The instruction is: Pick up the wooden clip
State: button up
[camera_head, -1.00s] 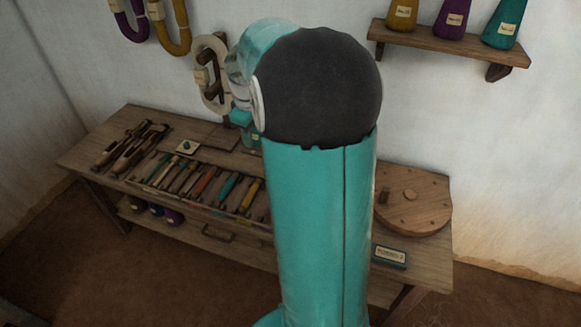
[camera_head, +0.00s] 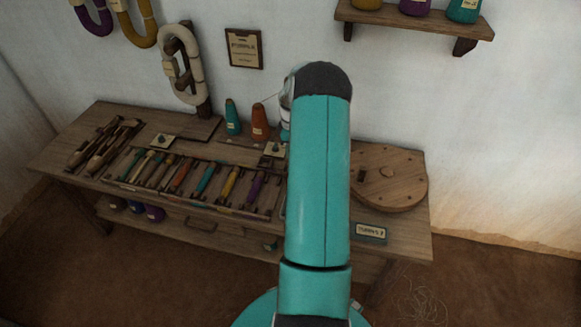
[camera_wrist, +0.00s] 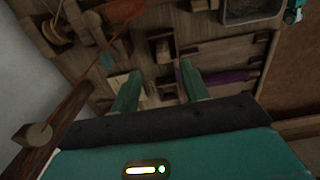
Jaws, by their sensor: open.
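My gripper (camera_wrist: 160,70) is open in the wrist view, its two green fingers apart and pointing down at the wooden bench top. Several small brown wooden pieces (camera_wrist: 161,48) lie just beyond and between the fingertips; I cannot tell for sure which one is the wooden clip. No piece is clearly held. A pale card (camera_wrist: 121,81) lies by the left finger, and a purple bobbin (camera_wrist: 228,77) lies to the right of the right finger. In the head view my arm hides the gripper and the bench part beneath it.
The bench (camera_head: 400,232) stands against a white wall. A rack (camera_head: 200,207) of coloured bobbins fills its middle, with shuttles (camera_head: 100,145) at left. A round wooden disc (camera_head: 390,180) lies at right. A shelf (camera_head: 410,18) hangs above.

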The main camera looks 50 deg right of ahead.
jog(key=f, duration=0.7)
jog(key=shift+a+f, duration=0.25)
jog(key=shift+f, duration=0.05)
grip_shut()
jog(key=shift+r, duration=0.1)
